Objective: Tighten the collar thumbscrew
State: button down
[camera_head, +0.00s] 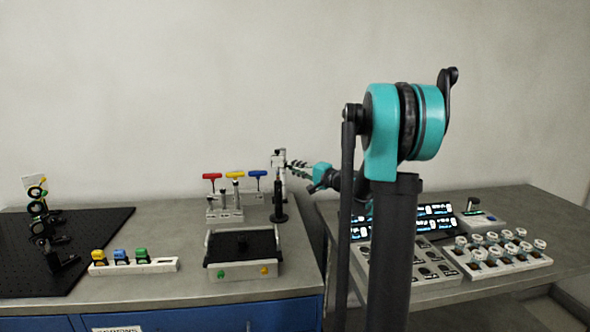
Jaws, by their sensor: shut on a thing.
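A dark post holder (279,208) stands upright near the right edge of the left bench. A pale upright part (280,160) with a collar-like fitting rises above it. My gripper (293,169) reaches in from the right at the height of this fitting. It is shut on a small part at its right side, which appears to be the collar thumbscrew. The thumbscrew itself is too small and too hidden by the fingers to make out.
T-handled tools, red (212,176), yellow (235,175) and blue (257,174), stand in a rack just left of the post. A black-topped tray (243,271) sits in front. A breadboard (100,222) with optics lies left. A panel and knobs (500,262) occupy the right bench.

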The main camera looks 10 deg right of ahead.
jog(key=shift+m, duration=5)
jog(key=c, duration=1.5)
grip_release()
jog(key=shift+d, duration=0.1)
jog(key=v, duration=1.2)
